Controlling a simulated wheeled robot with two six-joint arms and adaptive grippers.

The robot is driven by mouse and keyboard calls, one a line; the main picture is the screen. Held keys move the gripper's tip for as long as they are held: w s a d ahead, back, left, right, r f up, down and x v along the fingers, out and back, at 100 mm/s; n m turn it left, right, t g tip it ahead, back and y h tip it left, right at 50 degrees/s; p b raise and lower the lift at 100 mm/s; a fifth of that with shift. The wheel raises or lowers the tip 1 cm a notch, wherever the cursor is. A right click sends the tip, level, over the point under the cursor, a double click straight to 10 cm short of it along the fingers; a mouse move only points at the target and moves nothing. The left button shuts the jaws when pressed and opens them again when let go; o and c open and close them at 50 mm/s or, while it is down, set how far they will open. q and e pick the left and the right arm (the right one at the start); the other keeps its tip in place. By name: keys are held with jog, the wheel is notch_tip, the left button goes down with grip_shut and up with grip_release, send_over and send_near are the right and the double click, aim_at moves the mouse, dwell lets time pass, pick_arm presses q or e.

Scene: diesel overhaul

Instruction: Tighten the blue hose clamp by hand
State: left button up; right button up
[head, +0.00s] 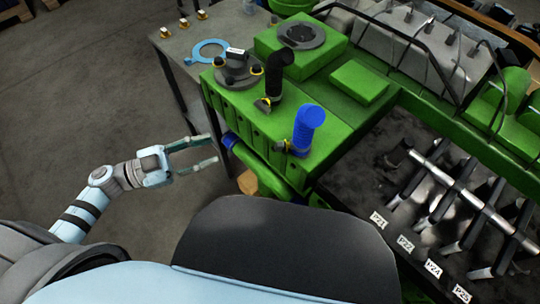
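A blue elbow hose (309,122) stands upright on the front end of the green engine block. A small clamp with a dark and yellowish screw end (284,146) sits at the hose's base, its screw pointing left; the band itself is too small to make out. My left gripper (212,149) is open and empty, left of the engine. Its two fingers point right, with their tips close to the blue end (230,140) of a green pipe; I cannot tell whether they touch. The gripper is clearly apart from the hose clamp. My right gripper is not in view.
A black hose (276,75) with its own clamp (263,104) stands behind the blue hose. A black tray (345,186) with metal parts and labels lies right. Open floor is at left.

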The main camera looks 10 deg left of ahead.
aim_at(276, 147)
pick_arm(q)
jog(key=w+d+g, duration=0.1)
jog(key=d, duration=0.4)
jog(key=w+d+r+m, duration=0.1)
jog(key=d, duration=0.4)
jog(key=w+d+m+g+h, duration=0.1)
jog(key=d, duration=0.4)
jog(key=shift+w+r+g+b, duration=0.15)
jog(key=shift+g+b, duration=0.15)
jog(key=shift+b, duration=0.1)
grip_shut()
